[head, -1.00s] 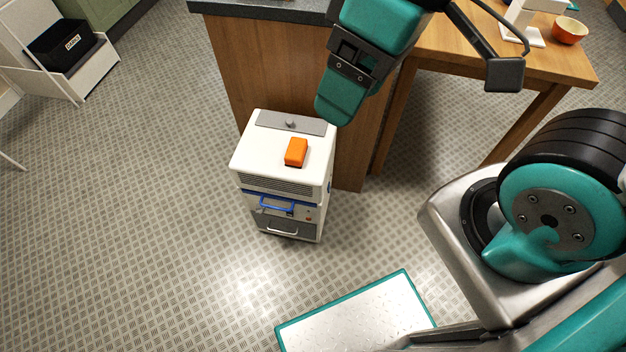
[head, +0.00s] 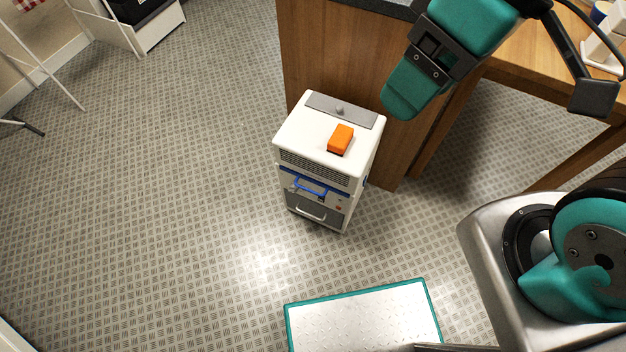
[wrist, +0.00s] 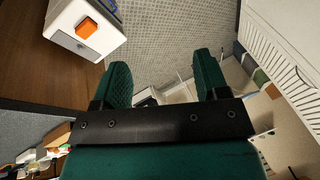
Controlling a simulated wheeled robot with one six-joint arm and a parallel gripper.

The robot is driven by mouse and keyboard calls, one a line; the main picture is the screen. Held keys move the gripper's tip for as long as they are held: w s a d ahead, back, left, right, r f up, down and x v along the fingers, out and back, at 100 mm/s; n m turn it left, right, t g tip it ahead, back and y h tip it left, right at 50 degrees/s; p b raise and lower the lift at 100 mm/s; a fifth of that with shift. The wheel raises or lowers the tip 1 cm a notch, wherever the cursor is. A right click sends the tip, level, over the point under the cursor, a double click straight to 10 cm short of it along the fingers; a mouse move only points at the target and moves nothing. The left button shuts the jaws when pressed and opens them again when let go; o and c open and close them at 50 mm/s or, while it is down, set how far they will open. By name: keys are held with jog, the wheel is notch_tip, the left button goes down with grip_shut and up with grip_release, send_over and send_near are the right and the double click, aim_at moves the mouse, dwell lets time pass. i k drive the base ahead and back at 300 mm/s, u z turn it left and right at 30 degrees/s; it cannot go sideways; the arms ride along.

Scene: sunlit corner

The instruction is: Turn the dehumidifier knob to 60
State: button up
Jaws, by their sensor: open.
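The dehumidifier (head: 300,131) is a white box on the floor, with a blue handle on its front. A grey panel (head: 322,104) lies along the back of its top, with a small grey knob (head: 340,110) on it. My gripper (head: 402,95) is above and to the right of the dehumidifier in the head view, apart from it. In the wrist view my gripper (wrist: 164,82) has its two green fingers spread with nothing between them. The dehumidifier (wrist: 107,38) shows at the top left there. The knob's setting is too small to read.
An orange block (head: 341,138) sits on the dehumidifier's top, in front of the knob. A wooden cabinet (head: 325,55) stands close behind it, and a wooden table (head: 530,75) is to the right.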

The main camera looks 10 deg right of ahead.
aim_at(292, 189)
jog(key=k, duration=1)
jog(key=u, duration=2.25)
jog(key=i, duration=1.45)
jog(key=z, duration=1.4)
